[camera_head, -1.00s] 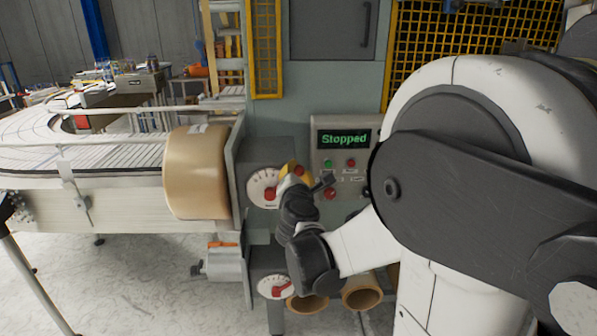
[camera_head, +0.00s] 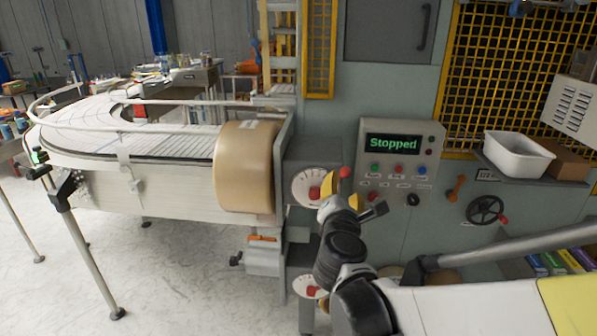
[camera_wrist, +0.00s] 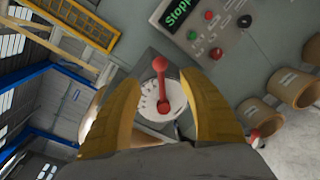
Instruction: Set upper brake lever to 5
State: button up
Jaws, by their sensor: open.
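The upper brake dial (camera_head: 303,190) is a white disc with scale marks on a grey box. Its red lever (camera_head: 345,172) has a round knob and also shows in the wrist view (camera_wrist: 161,84), over the white dial face (camera_wrist: 149,98). My gripper (camera_head: 342,190) is at the dial, partly covering it in the head view. In the wrist view my open gripper (camera_wrist: 165,100) has one yellow finger on each side of the lever, with gaps between. The dial's numbers are too small to read. The lower dial (camera_head: 304,288) is partly hidden by my arm.
A control panel (camera_head: 436,142) reading "Stopped" is close right of the dial. A tape roll (camera_head: 244,168) and conveyor (camera_head: 160,196) stand left. A handwheel (camera_head: 486,210) and white bin (camera_head: 518,157) are at right. Cardboard tubes (camera_wrist: 291,88) show in the wrist view.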

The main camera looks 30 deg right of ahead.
jog(key=shift+v, duration=1.1)
jog(key=s+a+f+m+g+y+b, duration=0.2)
jog(key=s+a+f+m+b, duration=0.1)
jog(key=f+m+b, duration=0.4)
jog(key=s+a+f+m+g+y+b, duration=0.2)
jog(key=s+a+f+m+b, duration=0.15)
jog(key=f+m, duration=0.45)
jog(key=s+a+f+m+g+y+b, duration=0.2)
jog(key=s+a+f+m+y+b, duration=0.2)
jog(key=a+f, duration=0.6)
jog(key=shift+s+a+m+y+b, duration=0.3)
jog(key=shift+s+a+m+y, duration=0.3)
jog(key=shift+s+a+y, duration=0.5)
